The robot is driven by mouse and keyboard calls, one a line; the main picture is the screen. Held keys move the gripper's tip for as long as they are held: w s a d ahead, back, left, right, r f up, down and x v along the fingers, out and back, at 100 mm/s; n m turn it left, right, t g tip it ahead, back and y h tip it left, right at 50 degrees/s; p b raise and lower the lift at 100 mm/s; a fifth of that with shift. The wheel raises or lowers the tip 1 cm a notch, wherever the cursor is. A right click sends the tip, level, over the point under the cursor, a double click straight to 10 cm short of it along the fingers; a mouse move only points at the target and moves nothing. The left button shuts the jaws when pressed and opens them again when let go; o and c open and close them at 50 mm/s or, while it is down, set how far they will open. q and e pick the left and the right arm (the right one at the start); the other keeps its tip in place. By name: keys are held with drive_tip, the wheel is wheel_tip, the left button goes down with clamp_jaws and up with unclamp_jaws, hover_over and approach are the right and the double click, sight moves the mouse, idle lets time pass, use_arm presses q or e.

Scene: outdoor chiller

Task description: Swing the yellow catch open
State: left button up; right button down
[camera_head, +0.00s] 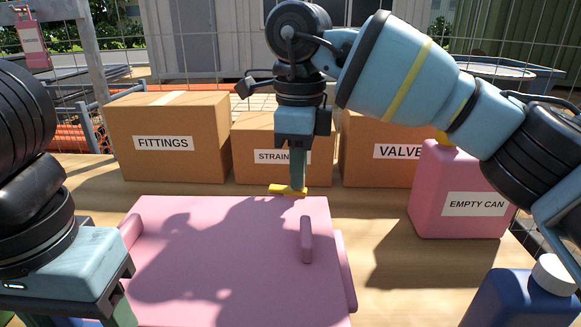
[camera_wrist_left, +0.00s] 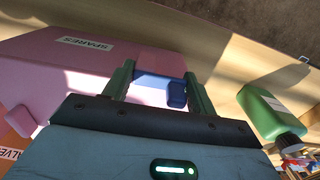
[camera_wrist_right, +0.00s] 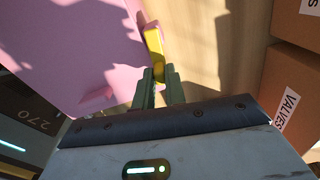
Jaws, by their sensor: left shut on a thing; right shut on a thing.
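The yellow catch (camera_head: 287,189) is at the far edge of the pink chiller box (camera_head: 230,265). My right gripper (camera_head: 297,178) reaches down to it from above and is shut on it; the catch also shows in the right wrist view (camera_wrist_right: 155,55), at the fingertips. The chiller's lid is down, with a raised pink grip (camera_head: 306,240) on top. My left gripper (camera_wrist_left: 158,80) is shut on a blue handle-like part (camera_wrist_left: 158,88) at the side of the box, beside the SPARES label (camera_wrist_left: 85,43). In the head view the left fingertips are cut off.
Cardboard boxes marked FITTINGS (camera_head: 165,150), STRAINERS, partly covered (camera_head: 255,170), and VALVES (camera_head: 375,170) stand behind the chiller. A pink can (camera_head: 440,180) and a blue jug (camera_head: 515,300) stand right. A green bottle (camera_wrist_left: 268,110) is near my left gripper. Bare table lies right of the chiller.

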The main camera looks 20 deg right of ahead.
drive_tip(key=shift+w+d+n, duration=0.15)
drive_tip(key=shift+w+n, duration=0.15)
drive_tip(key=shift+n, duration=0.8)
drive_tip(key=c, duration=1.4)
unclamp_jaws()
drive_tip(key=shift+c, duration=0.2)
wheel_tip(320, 180, up, 12)
use_arm(q)
drive_tip(key=o, duration=1.4)
